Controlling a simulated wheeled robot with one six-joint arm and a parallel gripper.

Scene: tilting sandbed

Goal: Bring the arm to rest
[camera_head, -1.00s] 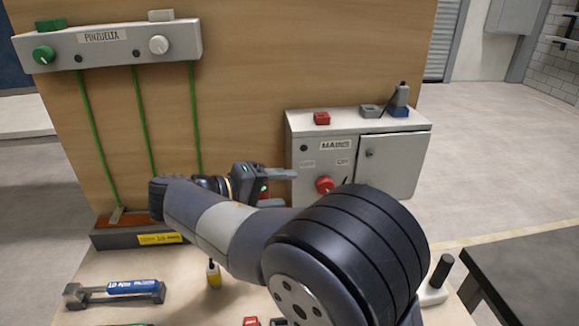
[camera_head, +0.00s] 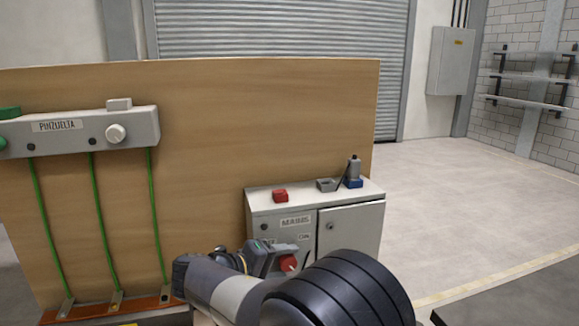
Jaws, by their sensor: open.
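My gripper (camera_head: 293,257) is low in the middle of the view, at the end of my dark and grey arm. It is open, with a grey finger pointing right and nothing seen between the jaws. In the picture it overlaps the lower front of the white MAINS cabinet (camera_head: 355,238), beside the red rotary knob (camera_head: 289,264). I cannot tell whether it touches the cabinet. The large black arm joint in front hides the cabinet's lower right part.
A wooden board (camera_head: 210,130) stands behind. On it is the grey PINZUELTA panel (camera_head: 70,130), with green lines running down. A red block (camera_head: 280,196), a grey block (camera_head: 326,185) and a blue-based device (camera_head: 353,177) sit on the cabinet. Open floor (camera_head: 480,205) lies to the right.

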